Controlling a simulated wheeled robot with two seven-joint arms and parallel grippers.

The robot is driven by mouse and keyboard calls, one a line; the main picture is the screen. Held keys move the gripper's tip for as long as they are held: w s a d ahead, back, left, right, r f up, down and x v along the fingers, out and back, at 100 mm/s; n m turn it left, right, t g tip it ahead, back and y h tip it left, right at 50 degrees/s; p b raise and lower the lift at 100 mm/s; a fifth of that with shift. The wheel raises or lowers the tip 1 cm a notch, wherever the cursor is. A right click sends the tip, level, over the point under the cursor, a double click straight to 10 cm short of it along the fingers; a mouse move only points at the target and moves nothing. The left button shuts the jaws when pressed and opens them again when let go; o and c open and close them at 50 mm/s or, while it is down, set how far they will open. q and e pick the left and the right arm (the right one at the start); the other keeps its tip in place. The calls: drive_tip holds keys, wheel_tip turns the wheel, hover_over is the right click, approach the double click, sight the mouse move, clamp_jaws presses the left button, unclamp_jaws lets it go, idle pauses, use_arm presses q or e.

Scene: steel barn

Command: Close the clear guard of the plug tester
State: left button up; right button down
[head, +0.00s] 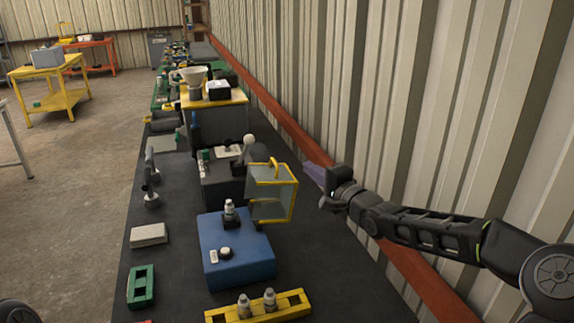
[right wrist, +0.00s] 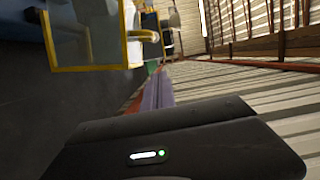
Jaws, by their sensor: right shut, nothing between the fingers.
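The plug tester has a blue base (head: 238,255) on the dark bench, with a plug standing in a black holder (head: 231,212) and a round knob on top. Its clear guard (head: 290,203), a yellow-framed box with a yellow handle, stands up behind and right of the plug, leaving the plug uncovered. The guard (right wrist: 88,69) also shows at the upper left in the right wrist view. My right gripper (head: 312,172) is shut and empty, just right of the guard and apart from it, near the wall. Its purple fingers (right wrist: 157,92) show in the right wrist view. My left gripper is out of view.
A yellow rack (head: 222,315) with two plugs lies in front of the tester. A green block (head: 141,286) and a grey box (head: 149,235) lie left. A dark machine with a lever (head: 222,190) stands close behind. The ribbed wall (head: 420,130) with its red rail bounds the right side.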

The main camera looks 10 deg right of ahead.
sight(286, 177)
drive_tip(key=w+a+p, duration=0.2)
drive_tip(key=w+a, duration=0.2)
drive_tip(key=shift+w+a, duration=0.25)
drive_tip(key=shift+w, duration=0.1)
drive_tip(key=shift+s+a, duration=0.1)
drive_tip(key=shift+a, duration=0.45)
drive_tip(key=shift+f, duration=0.1)
drive_tip(key=shift+a, duration=0.15)
